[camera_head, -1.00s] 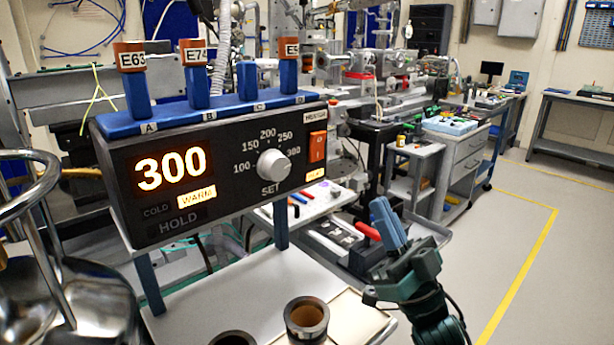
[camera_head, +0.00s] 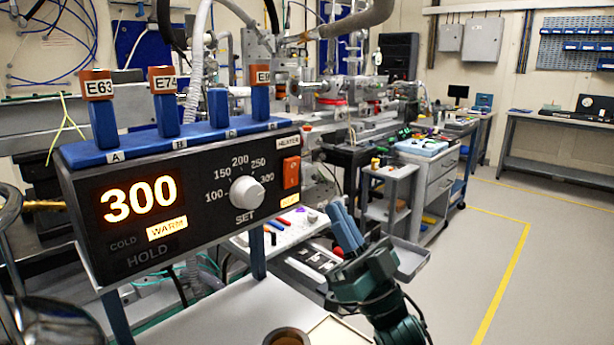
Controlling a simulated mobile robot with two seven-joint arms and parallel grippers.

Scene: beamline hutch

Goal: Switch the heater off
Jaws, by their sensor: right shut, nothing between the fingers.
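The heater controller (camera_head: 75,215) is a black box with a blue top, at left in the head view. Its display (camera_head: 138,198) reads 300 in orange. The WARM label (camera_head: 167,229) is lit; COLD and HOLD are dark. An orange-red rocker switch (camera_head: 291,172) sits at the right end of the panel, under a HEATER label (camera_head: 288,142). A small lit label (camera_head: 289,200) is below it. A pale SET knob (camera_head: 246,191) is left of the switch. My right gripper (camera_head: 341,218), with blue fingers, is shut and empty, below and right of the switch, apart from it in the picture. My left gripper is not in view.
Blue holders with orange-brown tags E63 (camera_head: 97,84) and E74 (camera_head: 162,79) stand on the controller. A white shelf (camera_head: 225,315) lies below it. A shiny metal vessel (camera_head: 50,322) is at lower left. Open floor (camera_head: 455,285) lies to the right.

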